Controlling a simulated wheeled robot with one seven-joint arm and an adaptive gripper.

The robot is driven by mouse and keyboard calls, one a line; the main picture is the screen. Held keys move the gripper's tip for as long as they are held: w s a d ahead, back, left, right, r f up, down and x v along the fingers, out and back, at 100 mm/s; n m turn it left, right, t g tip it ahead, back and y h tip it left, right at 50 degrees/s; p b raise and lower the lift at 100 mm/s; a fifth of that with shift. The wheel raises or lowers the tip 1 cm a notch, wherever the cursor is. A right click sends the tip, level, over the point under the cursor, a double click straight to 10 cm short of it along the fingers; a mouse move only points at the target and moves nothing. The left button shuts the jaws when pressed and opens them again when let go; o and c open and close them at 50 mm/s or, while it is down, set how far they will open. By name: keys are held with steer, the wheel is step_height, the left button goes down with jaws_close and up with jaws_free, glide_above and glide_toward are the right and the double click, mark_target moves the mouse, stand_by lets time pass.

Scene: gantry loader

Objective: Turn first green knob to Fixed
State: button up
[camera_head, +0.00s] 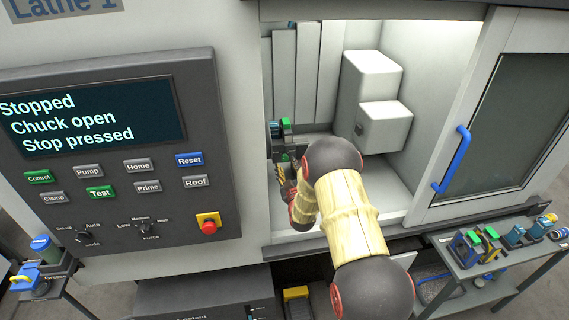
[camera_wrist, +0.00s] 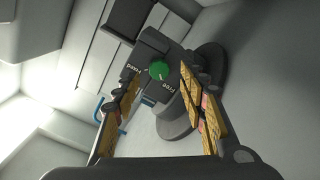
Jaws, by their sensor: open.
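A round green knob (camera_wrist: 159,69) sits on a dark block (camera_wrist: 152,45) in the wrist view. Beside it are the labels "Fixed" (camera_wrist: 129,73), to the left, and "Free" (camera_wrist: 167,88), below right. A faint pale mark on the knob's lower part seems to point toward "Free". My gripper (camera_wrist: 160,80) is open and empty, one finger on each side of the knob in the picture. I cannot tell how far the fingertips are from it. In the head view my gripper (camera_head: 286,178) is inside the lathe, partly hidden by my arm.
A dark fixture with green and blue parts (camera_head: 286,127) stands beyond my gripper. White housings (camera_head: 383,125) rise to the right. The open lathe door (camera_head: 497,115) has a blue handle (camera_head: 455,160). A control panel (camera_head: 125,165) reads "Chuck open". A side table (camera_head: 480,262) holds several parts.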

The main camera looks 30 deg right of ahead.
mark_target(285, 159)
steer(key=shift+x, duration=1.5)
steer(key=shift+c, duration=0.7)
jaws_close()
